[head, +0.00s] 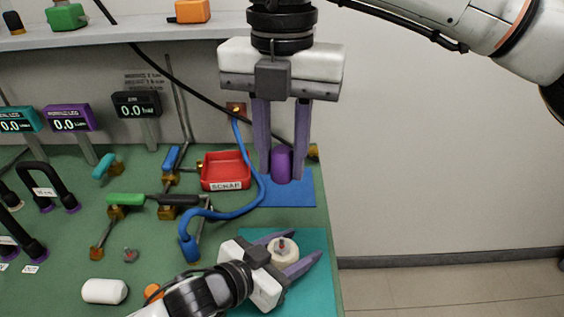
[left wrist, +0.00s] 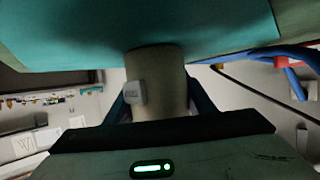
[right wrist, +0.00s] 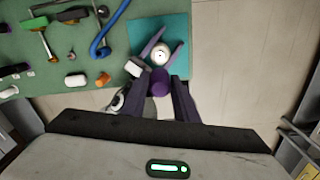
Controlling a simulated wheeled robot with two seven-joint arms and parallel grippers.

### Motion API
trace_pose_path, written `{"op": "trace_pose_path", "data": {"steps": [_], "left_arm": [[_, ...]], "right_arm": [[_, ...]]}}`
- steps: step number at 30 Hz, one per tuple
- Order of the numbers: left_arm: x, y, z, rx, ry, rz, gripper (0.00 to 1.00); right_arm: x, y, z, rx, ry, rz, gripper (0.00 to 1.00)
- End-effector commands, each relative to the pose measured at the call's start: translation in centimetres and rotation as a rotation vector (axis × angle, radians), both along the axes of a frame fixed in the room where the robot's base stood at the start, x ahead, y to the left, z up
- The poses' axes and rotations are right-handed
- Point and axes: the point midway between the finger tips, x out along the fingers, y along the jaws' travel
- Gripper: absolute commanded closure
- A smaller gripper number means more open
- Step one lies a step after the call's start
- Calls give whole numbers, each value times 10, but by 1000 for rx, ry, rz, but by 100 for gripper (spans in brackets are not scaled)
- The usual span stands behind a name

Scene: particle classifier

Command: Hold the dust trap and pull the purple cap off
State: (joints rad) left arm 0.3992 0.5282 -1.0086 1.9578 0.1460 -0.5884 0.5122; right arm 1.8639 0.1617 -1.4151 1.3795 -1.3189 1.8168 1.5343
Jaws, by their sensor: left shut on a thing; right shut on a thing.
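The dust trap (head: 284,252) is a short cream cylinder with a small dark reddish stub showing on top. It stands at the teal mat (head: 313,240) near the table's front right. My left gripper (head: 293,256) is shut on it, one finger on each side; the trap's side with a pale label (left wrist: 157,85) fills the middle of the left wrist view. The purple cap (head: 282,166) is apart from the trap. My right gripper (head: 283,172) points down and is shut on the cap, which also shows between its fingers in the right wrist view (right wrist: 159,82).
Behind the cap in the head view lies a blue mat (head: 298,190); I cannot tell the cap's height over it. A red tray (head: 226,184) and a blue hose (head: 225,214) lie to the left. A white cylinder (head: 104,291) lies at the front left.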

Motion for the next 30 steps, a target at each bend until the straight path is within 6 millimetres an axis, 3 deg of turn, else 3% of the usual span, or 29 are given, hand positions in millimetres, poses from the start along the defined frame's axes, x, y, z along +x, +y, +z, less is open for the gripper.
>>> {"op": "trace_pose_path", "data": {"steps": [4,10,11,14,24,30], "left_arm": [[0,0,-1,2,0,1,96],[0,0,-1,2,0,1,96],[0,0,-1,2,0,1,48],[0,0,0,1,0,1,31],[-1,2,1,1,0,1,29],[-19,20,10,2,0,1,29]], "right_arm": [[-1,0,11,-1,1,1,95],[-1,0,11,0,2,1,95],[-1,0,11,0,2,1,95],[-1,0,11,0,2,1,95],[-1,0,11,0,2,1,95],[-1,0,11,0,2,1,95]]}}
